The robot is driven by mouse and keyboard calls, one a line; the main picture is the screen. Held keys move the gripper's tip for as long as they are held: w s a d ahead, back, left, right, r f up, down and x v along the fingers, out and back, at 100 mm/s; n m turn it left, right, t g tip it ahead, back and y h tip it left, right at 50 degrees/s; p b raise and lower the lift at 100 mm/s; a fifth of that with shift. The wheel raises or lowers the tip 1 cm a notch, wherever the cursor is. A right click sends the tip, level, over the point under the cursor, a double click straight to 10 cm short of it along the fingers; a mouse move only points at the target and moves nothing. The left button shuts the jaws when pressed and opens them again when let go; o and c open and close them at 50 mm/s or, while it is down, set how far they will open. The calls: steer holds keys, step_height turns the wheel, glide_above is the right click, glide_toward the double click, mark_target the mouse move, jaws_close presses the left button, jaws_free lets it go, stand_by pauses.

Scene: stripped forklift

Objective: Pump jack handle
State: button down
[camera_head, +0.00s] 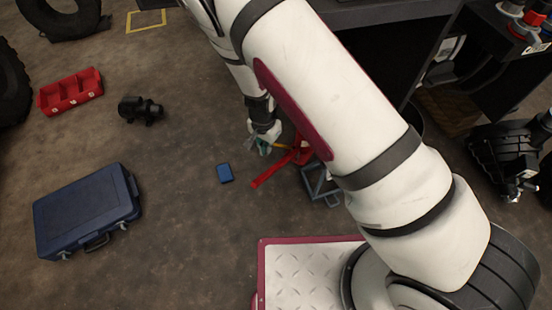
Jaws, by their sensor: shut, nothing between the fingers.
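A red jack handle (268,172) slants across the floor area near the middle of the view, its free end toward the lower left. The handle joins a red jack body (302,146), which is partly hidden behind my arm. My gripper (264,151) is small in the view, just left of the jack body and above the handle. It is shut and empty. A small yellow part (280,145) shows between my gripper and the jack. Whether the fingers touch the handle cannot be told.
A grey metal frame (321,188) stands right of the handle. A small blue box (225,173) lies left of it. A blue case (88,210), a black motor-like part (140,109) and a red tray (70,91) lie farther left. Dark machinery (450,60) stands right.

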steer(key=shift+w+d, duration=0.1)
steer(key=shift+d, duration=0.1)
steer(key=shift+f, duration=0.1)
steer(key=b, duration=0.4)
glide_above(266, 177)
steer(key=w+d, duration=0.1)
steer(key=w, duration=0.1)
step_height(266, 177, down, 10)
steer(key=shift+s+d+r, duration=0.1)
steer(key=shift+r, duration=0.1)
steer(key=f+b, duration=0.1)
steer(key=s+a+f, duration=0.1)
steer(key=f, duration=0.1)
steer(key=shift+s+b, duration=0.15)
steer(key=shift+b, duration=0.25)
steer(key=shift+s+a+f, duration=0.15)
steer(key=shift+s+f, duration=0.1)
steer(key=shift+f, duration=0.05)
steer(key=shift+a, duration=0.1)
